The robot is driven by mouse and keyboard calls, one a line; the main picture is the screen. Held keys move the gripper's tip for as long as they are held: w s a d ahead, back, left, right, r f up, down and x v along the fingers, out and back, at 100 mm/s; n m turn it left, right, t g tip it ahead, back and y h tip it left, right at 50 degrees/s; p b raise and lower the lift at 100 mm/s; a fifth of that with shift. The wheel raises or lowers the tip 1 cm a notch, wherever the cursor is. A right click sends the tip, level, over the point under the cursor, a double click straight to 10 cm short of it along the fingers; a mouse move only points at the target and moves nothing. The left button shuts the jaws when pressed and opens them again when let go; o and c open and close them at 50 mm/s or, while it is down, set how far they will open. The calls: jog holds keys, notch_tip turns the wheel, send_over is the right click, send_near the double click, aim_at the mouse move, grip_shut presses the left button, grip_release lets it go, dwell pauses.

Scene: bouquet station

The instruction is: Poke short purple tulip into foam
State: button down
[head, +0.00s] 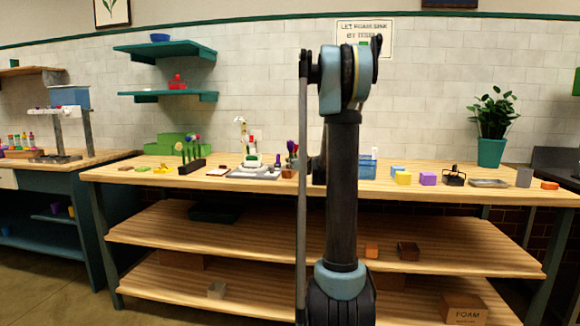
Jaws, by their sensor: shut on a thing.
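My gripper is hidden behind my own arm, which stands upright in the middle of the head view. A small purple flower-like shape (290,147) shows just left of my arm, above the worktop; I cannot tell whether it is the short purple tulip or what holds it. A second thin purple shape (277,160) stands beside it, by a grey tray (257,173). Several flowers with green stems (190,148) stand upright in a dark block (191,167) to the left. I cannot make out the foam to be poked on the worktop.
The wooden worktop (120,172) holds coloured blocks, a dark wire caddy (454,176) and a metal tray (489,183) at right. A potted plant (492,150) stands at the back right. A box marked FOAM (464,308) sits on the lowest shelf.

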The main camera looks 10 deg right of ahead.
jog(key=shift+f, duration=0.45)
dwell(1.4)
jog(key=c, duration=1.7)
grip_release()
jog(key=shift+o, duration=0.2)
jog(key=shift+s, duration=0.15)
jog(key=shift+v, duration=3.15)
jog(key=shift+s+d, duration=0.1)
jog(key=shift+o, duration=0.3)
jog(key=o, duration=0.5)
